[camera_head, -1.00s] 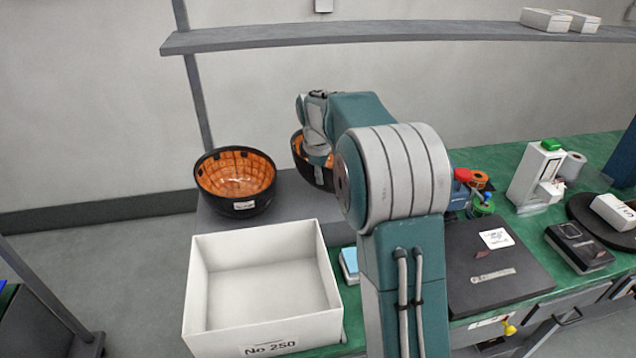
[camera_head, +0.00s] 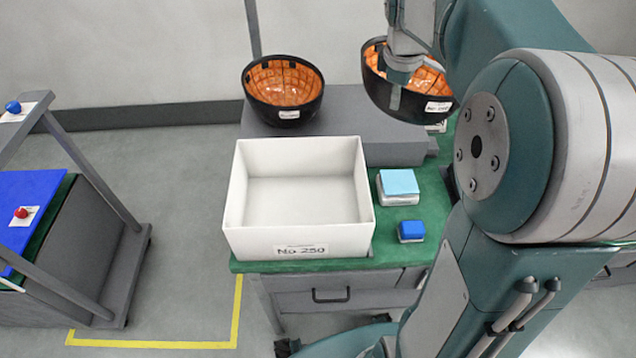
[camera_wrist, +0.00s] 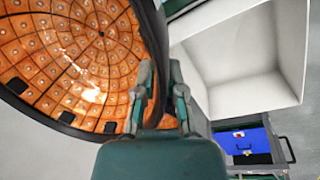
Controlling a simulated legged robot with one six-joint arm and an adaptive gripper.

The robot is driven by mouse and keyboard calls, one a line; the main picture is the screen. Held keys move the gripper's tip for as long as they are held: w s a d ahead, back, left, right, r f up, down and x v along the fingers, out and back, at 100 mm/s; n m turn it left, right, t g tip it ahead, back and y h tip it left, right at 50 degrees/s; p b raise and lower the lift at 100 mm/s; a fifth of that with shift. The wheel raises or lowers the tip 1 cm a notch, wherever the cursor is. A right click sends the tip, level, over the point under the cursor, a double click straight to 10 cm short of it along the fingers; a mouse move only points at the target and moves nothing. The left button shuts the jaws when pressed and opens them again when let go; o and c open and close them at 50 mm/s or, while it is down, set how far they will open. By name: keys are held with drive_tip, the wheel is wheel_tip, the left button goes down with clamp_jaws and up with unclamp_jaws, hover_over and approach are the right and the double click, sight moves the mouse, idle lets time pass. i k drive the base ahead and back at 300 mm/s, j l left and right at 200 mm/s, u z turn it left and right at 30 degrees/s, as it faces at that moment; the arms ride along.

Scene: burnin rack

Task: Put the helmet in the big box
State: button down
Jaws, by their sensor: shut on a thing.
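Two upturned helmets show, black outside with orange tiled insides and white labels. One helmet (camera_head: 378,98) is gripped at its rim by my gripper (camera_head: 397,82), which is shut on it, and appears raised at the right end of the grey block. In the wrist view this helmet (camera_wrist: 75,50) fills the left side, with its rim between my gripper's fingers (camera_wrist: 158,88). The other helmet (camera_head: 284,110) sits on the grey block behind the box. The big white box (camera_head: 298,240), labelled No 250, is open and empty. It also shows in the wrist view (camera_wrist: 240,98).
The grey block (camera_head: 395,150) stands behind the box on the green bench. A light-blue-topped block (camera_head: 398,182) and a small blue block (camera_head: 411,231) lie right of the box. A cart (camera_head: 95,240) with a blue panel stands at the left, across open floor.

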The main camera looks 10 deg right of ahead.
sight(301, 213)
drive_tip(key=k, duration=1.45)
